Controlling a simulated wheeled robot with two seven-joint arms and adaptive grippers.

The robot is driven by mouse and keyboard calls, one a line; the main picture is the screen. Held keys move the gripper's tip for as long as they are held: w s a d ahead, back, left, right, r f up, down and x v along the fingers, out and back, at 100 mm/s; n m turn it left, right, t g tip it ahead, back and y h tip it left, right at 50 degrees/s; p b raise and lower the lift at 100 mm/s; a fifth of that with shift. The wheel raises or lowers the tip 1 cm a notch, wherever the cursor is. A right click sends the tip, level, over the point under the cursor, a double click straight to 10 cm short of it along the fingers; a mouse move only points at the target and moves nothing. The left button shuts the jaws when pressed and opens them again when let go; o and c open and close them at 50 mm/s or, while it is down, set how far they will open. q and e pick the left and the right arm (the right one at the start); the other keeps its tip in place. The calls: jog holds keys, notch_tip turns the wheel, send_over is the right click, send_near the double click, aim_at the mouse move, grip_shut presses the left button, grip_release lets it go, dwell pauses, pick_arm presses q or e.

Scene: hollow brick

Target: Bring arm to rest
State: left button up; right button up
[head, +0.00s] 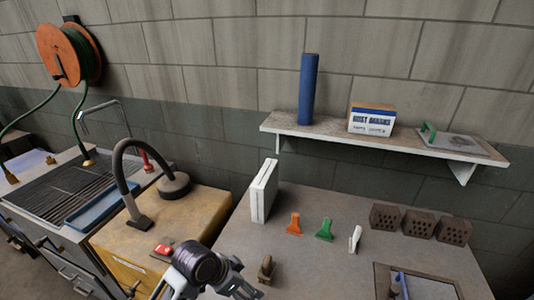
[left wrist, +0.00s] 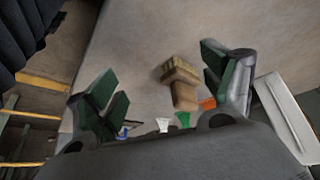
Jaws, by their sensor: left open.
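My left arm comes in at the bottom of the head view. Its gripper (head: 240,287) is over the near left part of the grey worktop (head: 330,265). In the left wrist view the two green-padded fingers of my left gripper (left wrist: 165,82) stand wide apart with nothing between the pads. A brown wooden brush or block (head: 265,268) lies on the worktop just right of the gripper. It also shows beyond the fingers in the left wrist view (left wrist: 181,82), apart from them. My right gripper is in neither view.
Orange (head: 294,224), green (head: 324,230) and white (head: 355,239) tools stand behind the brush. A white upright case (head: 264,191) is at the worktop's left. Hollow bricks (head: 420,223) stand back right, a tray (head: 428,287) front right. A yellow cabinet (head: 160,232) is left.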

pick_arm(q)
jog(key=shift+s+a+f+n+y, duration=1.05)
jog(key=shift+s+a+n, duration=1.15)
jog(key=shift+a, duration=1.8)
jog(key=shift+s+a+f+n+y, duration=1.05)
jog(key=shift+s+a+n, duration=1.15)
jog(key=shift+a, duration=1.75)
notch_tip(320, 180, down, 32)
jog(key=s, duration=0.3)
jog(key=s+a+f+g, duration=0.1)
jog(key=s+a+f, duration=0.1)
jog(key=s+f, duration=0.8)
jog(key=s+a+f, duration=0.2)
jog(key=s+f, duration=0.8)
jog(key=s, duration=0.2)
jog(key=shift+f+m+g, duration=0.2)
jog(key=shift+m+g, duration=0.1)
jog(key=shift+g, duration=0.1)
